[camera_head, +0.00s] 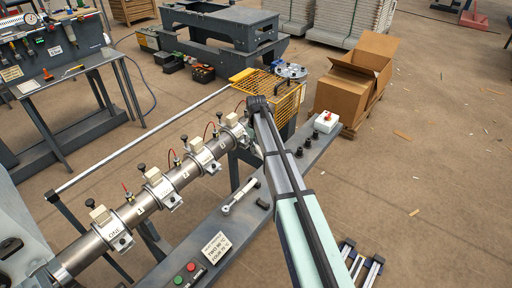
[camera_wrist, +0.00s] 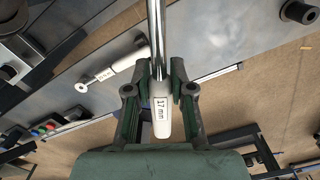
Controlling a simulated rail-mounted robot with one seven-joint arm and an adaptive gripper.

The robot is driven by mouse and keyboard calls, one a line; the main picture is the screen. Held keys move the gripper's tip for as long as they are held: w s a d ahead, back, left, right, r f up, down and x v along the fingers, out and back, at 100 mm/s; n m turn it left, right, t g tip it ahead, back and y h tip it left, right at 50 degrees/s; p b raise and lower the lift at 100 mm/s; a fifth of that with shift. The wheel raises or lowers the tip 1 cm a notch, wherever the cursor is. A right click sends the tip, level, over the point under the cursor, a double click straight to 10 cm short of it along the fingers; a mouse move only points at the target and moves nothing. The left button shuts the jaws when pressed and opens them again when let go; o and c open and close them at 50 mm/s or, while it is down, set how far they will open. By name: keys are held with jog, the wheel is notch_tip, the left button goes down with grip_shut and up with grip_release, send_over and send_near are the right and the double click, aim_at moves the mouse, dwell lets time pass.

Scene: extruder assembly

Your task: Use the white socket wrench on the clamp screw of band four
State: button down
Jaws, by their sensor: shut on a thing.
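A socket wrench with a white handle (camera_wrist: 162,116), marked "17 mm", is held in my gripper (camera_wrist: 160,90). Its bright metal shaft runs toward the top of the wrist view, and its socket end is out of that picture. In the head view my gripper (camera_head: 258,104) is at the far end of the heated barrel, beside band four (camera_head: 234,130). My arm hides part of that area, so I cannot tell whether the socket touches the clamp screw. The other bands, such as band one (camera_head: 113,232), sit nearer along the barrel.
A second white-handled wrench (camera_head: 240,195) lies on the grey bench; it also shows in the wrist view (camera_wrist: 122,63). A printed card (camera_head: 216,248) and green and red buttons (camera_head: 186,273) are at the near end. Black posts (camera_head: 299,152) and a white button box (camera_head: 326,121) stand farther along.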

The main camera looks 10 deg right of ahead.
jog(key=shift+r+p, duration=0.6)
jog(key=shift+r, duration=0.35)
dwell(0.7)
dwell(0.5)
